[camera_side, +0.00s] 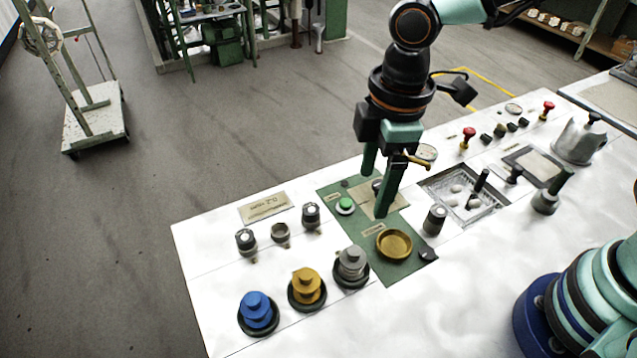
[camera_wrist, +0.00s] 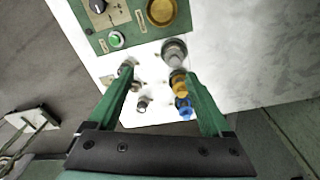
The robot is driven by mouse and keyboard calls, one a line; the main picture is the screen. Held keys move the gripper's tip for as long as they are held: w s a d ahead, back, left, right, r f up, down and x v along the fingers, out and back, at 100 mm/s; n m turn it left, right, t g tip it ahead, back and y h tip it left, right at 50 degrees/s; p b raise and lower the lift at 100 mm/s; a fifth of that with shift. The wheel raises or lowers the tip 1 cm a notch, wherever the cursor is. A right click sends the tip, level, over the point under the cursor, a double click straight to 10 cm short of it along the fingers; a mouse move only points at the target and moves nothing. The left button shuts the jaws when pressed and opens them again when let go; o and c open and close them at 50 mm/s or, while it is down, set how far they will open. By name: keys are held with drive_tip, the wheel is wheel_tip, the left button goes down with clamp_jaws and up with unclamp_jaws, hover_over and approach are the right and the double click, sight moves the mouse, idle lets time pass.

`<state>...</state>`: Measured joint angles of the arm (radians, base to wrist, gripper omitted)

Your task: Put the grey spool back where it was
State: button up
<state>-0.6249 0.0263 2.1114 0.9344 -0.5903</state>
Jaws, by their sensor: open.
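The grey spool (camera_side: 352,262) stands upright on a dark round base at the right end of a row of three spools. The yellow spool (camera_side: 306,284) is beside it, and the blue spool (camera_side: 257,309) is at the row's left end. My gripper (camera_side: 377,193) is open and empty above the green panel (camera_side: 397,268), behind the grey spool and apart from it. In the wrist view, the grey spool (camera_wrist: 174,52) lies beyond the fingertips (camera_wrist: 160,74), with the yellow spool (camera_wrist: 179,84) and blue spool (camera_wrist: 184,108) closer in.
A shallow brass dish (camera_side: 394,244) and a green button (camera_side: 345,204) are on the panel. Several knobs (camera_side: 245,241) stand left of it. A grey cylinder (camera_side: 434,219) and a recessed basin (camera_side: 465,200) are to the right. The white table's front is clear.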

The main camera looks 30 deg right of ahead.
drive_tip(key=d+r+m+t, duration=0.2)
drive_tip(key=d+r+m, duration=0.2)
drive_tip(key=d+m, duration=0.3)
drive_tip(key=d+r+m+t, duration=0.3)
drive_tip(key=d+m, duration=0.4)
drive_tip(key=d, duration=0.6)
drive_tip(key=shift+d+r, duration=0.35)
drive_tip(key=shift+r, duration=0.4)
drive_tip(key=shift+s, duration=0.1)
